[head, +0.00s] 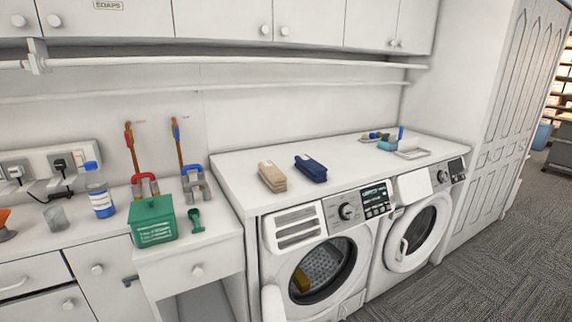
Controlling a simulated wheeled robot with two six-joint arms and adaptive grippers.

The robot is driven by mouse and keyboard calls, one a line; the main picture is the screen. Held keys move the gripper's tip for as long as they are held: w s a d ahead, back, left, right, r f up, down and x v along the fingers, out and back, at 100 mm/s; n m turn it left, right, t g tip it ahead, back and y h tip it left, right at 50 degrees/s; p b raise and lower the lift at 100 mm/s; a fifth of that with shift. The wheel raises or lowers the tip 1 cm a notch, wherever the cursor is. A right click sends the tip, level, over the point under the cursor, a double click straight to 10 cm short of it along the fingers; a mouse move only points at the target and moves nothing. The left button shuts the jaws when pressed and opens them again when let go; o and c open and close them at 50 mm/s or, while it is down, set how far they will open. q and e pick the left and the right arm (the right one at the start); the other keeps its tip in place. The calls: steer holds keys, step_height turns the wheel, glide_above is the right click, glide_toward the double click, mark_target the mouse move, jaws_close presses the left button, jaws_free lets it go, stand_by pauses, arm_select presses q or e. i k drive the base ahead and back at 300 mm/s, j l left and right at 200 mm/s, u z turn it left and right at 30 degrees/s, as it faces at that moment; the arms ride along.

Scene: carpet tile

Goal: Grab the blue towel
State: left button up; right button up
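A dark blue folded towel (311,168) lies on the white counter (238,178) above the washing machines. A beige folded towel (271,177) lies just to its left, with a small gap between them. Neither of my grippers shows in the head view.
Two front-loading machines (350,212) stand under the counter; the left one's door looks open. A green box (152,221), a bottle (99,190) and tools stand on the left counter. Small items and a white tray (412,153) sit at the counter's right end. A rail (230,61) runs above.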

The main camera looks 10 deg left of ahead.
mark_target(311, 168)
steer(key=i+l+u, duration=0.25)
steer(key=l+u, duration=0.25)
steer(key=l, duration=0.2)
steer(key=i+l+u, duration=0.15)
steer(key=l+u, duration=0.35)
steer(key=l, duration=0.2)
steer(key=l+u, duration=0.5)
steer(key=l, duration=0.3)
steer(key=k+l+u, duration=0.15)
steer(key=l+u, duration=0.35)
steer(key=l, duration=0.25)
